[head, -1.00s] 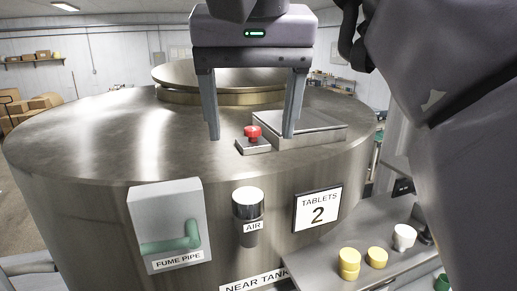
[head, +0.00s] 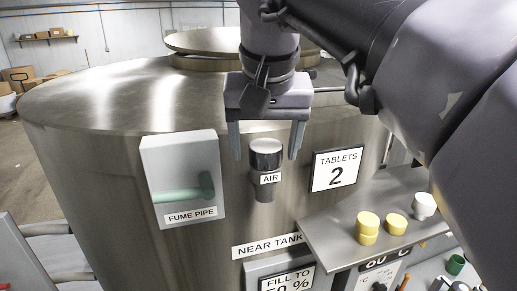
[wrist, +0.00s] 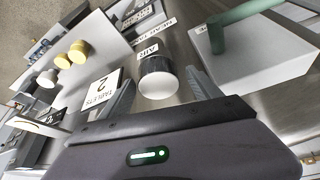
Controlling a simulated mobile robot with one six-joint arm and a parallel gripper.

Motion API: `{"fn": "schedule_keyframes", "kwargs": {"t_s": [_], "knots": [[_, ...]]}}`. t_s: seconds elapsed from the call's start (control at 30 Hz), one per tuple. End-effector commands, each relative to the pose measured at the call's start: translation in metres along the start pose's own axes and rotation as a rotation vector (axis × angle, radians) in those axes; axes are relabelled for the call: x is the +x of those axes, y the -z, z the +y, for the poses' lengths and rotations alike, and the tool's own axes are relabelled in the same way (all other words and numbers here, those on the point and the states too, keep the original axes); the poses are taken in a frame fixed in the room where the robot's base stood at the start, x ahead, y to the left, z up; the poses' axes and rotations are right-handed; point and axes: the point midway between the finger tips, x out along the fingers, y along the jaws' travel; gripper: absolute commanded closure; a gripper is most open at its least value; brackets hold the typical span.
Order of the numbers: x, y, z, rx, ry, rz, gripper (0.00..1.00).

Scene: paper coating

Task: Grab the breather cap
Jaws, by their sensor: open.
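The breather cap (head: 266,160) is a dark cylinder with a shiny pale top, on the tank's side wall with an AIR label on it. My gripper (head: 265,154) is open, with one finger on each side of the cap in the head view. In the wrist view the cap (wrist: 158,80) shows between the two spread fingers (wrist: 164,92), its pale round end facing the camera. I see no clear contact between the fingers and the cap.
A fume pipe box (head: 183,180) with a green pipe is left of the cap. A TABLETS 2 sign (head: 336,170) is close on the right. A grey shelf (head: 330,238) with yellow and white caps juts out below right.

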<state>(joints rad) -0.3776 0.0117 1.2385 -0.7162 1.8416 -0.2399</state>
Motion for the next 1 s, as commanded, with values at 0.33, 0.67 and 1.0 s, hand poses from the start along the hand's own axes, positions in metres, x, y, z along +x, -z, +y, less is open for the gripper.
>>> {"fn": "schedule_keyframes", "kwargs": {"t_s": [0.33, 0.67, 1.0], "knots": [[-0.001, 0.0, 0.0, 0.0, 0.0, 0.0, 0.66], [-0.001, 0.0, 0.0, 0.0, 0.0, 0.0, 0.94], [-0.014, 0.009, 0.002, 0.0, 0.0, -0.001, 0.94]]}}
